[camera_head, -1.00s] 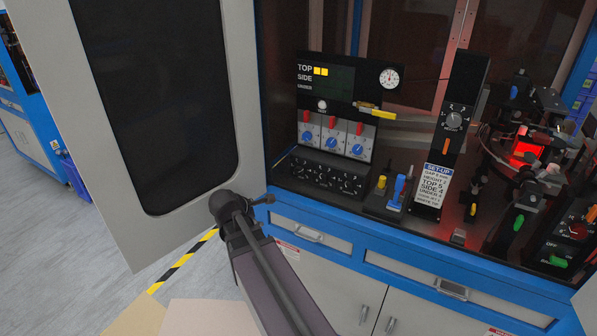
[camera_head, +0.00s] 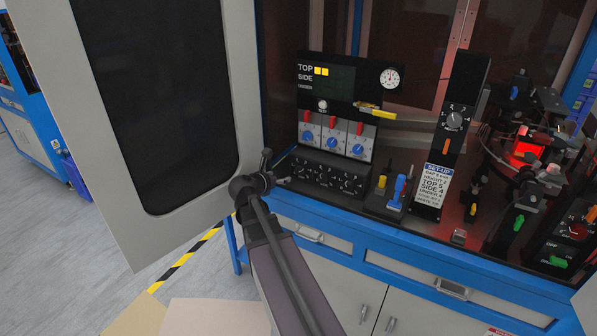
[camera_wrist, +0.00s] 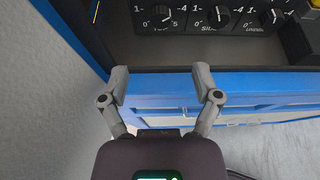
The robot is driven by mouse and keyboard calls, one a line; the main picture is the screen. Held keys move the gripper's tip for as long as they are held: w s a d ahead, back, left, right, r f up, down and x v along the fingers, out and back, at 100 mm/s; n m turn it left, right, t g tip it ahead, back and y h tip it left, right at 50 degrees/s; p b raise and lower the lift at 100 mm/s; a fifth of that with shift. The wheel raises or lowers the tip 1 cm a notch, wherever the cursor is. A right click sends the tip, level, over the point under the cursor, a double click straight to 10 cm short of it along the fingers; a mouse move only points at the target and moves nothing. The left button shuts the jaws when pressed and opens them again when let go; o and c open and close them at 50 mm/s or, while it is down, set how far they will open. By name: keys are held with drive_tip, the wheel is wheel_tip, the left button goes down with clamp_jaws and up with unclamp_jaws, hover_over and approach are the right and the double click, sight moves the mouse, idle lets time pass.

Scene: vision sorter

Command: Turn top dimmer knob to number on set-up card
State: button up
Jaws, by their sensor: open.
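The top dimmer knob (camera_wrist: 163,14) is a small black dial at the upper edge of the wrist view, labelled TOP on a 0 to 5 scale. Its exact setting is hard to read. The dimmer panel (camera_head: 327,176) shows in the head view. The set-up card (camera_head: 434,187) stands to its right; its TOP line appears to read 5. My gripper (camera_wrist: 161,75) is open and empty, in front of the panel and apart from the knob. Its fingers point toward the knob. In the head view my gripper (camera_head: 274,170) is at the panel's left front.
The side knob (camera_wrist: 219,16) and under knob (camera_wrist: 272,15) sit right of the top knob. A blue cabinet rail (camera_wrist: 160,88) lies below the gripper. An open door (camera_head: 150,120) stands at left.

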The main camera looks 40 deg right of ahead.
sight(298, 170)
drive_tip(key=b+x, duration=0.5)
drive_tip(key=x, duration=0.8)
drive_tip(key=shift+w+d+f, duration=0.15)
drive_tip(key=shift+w+d, duration=0.05)
drive_tip(key=shift+d, duration=0.15)
clamp_jaws()
